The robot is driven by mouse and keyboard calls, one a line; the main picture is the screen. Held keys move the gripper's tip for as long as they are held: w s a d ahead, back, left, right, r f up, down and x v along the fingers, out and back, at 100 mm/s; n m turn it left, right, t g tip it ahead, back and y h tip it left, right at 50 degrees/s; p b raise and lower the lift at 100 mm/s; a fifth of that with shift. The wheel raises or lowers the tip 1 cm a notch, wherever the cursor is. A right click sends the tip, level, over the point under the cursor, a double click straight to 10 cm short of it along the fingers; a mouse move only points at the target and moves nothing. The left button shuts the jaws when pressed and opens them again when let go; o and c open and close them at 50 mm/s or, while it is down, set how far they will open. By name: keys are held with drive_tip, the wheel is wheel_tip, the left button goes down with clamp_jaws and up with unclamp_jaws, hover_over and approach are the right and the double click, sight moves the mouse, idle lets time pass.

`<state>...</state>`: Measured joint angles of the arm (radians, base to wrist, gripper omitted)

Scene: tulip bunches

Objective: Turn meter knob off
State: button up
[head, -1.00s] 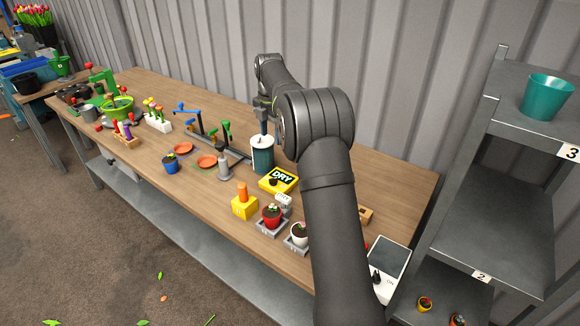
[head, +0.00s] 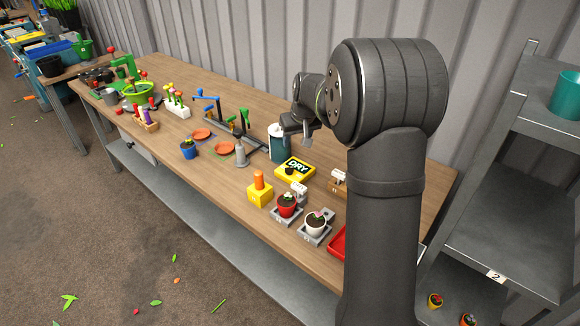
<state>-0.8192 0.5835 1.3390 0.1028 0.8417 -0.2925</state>
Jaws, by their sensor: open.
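A yellow box with a dark display reading "DRY" (head: 295,168) lies on the workbench; a small dark part, possibly a knob, shows on its front. A white panel with a screen and a dark knob marked "ON" is now almost wholly hidden behind my arm; I cannot tell its knob's position. My gripper (head: 299,138) is open and empty above the bench, near the teal-and-white canister (head: 279,142) and up behind the yellow box. It touches neither device as far as I can see.
A yellow block with an orange peg (head: 259,190), a red pot (head: 287,205) and a white pot (head: 316,223) stand along the front edge. A red tray (head: 338,243) is partly behind my arm. A grey shelf (head: 500,210) stands at the right. Free bench lies at the back.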

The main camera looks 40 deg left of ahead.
sight(290, 168)
drive_tip(key=shift+m, duration=0.3)
drive_tip(key=x, duration=1.7)
drive_tip(key=shift+w+f, duration=0.1)
drive_tip(key=shift+f, duration=0.05)
drive_tip(key=shift+c, duration=0.2)
drive_tip(key=c, duration=0.9)
